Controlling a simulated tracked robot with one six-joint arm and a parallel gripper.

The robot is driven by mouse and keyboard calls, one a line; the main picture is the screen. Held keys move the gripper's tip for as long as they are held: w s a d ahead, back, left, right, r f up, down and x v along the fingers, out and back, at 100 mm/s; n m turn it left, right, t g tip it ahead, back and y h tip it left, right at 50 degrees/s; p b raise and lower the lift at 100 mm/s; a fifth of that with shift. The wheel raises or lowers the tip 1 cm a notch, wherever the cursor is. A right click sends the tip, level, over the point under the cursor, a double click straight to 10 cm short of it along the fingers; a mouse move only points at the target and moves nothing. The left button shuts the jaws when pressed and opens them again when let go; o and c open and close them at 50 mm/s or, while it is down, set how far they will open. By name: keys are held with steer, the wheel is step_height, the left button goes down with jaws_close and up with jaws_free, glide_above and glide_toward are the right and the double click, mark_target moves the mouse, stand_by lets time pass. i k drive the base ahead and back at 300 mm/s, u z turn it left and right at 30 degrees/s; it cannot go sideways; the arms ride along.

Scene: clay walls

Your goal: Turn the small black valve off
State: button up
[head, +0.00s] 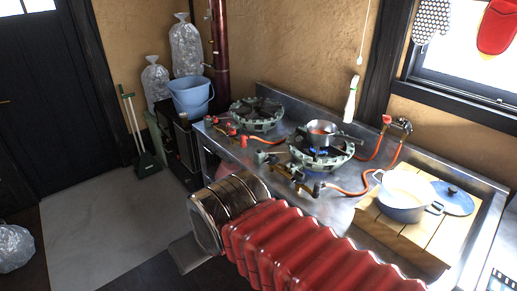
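A steel stove counter (352,215) carries two green ring burners. The right burner (322,152) has a blue flame under a small steel pan (322,133) with red contents. Brass valves and small dark fittings (318,190) sit at the counter's front edge, joined to an orange hose. I cannot tell for sure which one is the small black valve. My arm, in a red ribbed sleeve, comes in from the bottom and ends in a steel cylinder at the counter's front left. A grey part of mine (190,254) shows beside it. No fingertips can be made out.
The left burner (257,114) holds no pan. A blue pot (407,196) stands on a wooden board (435,228), its lid (453,197) beside it. A blue bucket (191,96), bagged items and a broom (140,135) stand at the back left. The grey floor there is clear.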

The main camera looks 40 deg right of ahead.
mark_target(271, 156)
steer(key=z, duration=0.15)
steer(key=i, duration=0.7)
steer(key=z, duration=0.55)
steer(key=i, duration=0.6)
steer(key=z, duration=0.3)
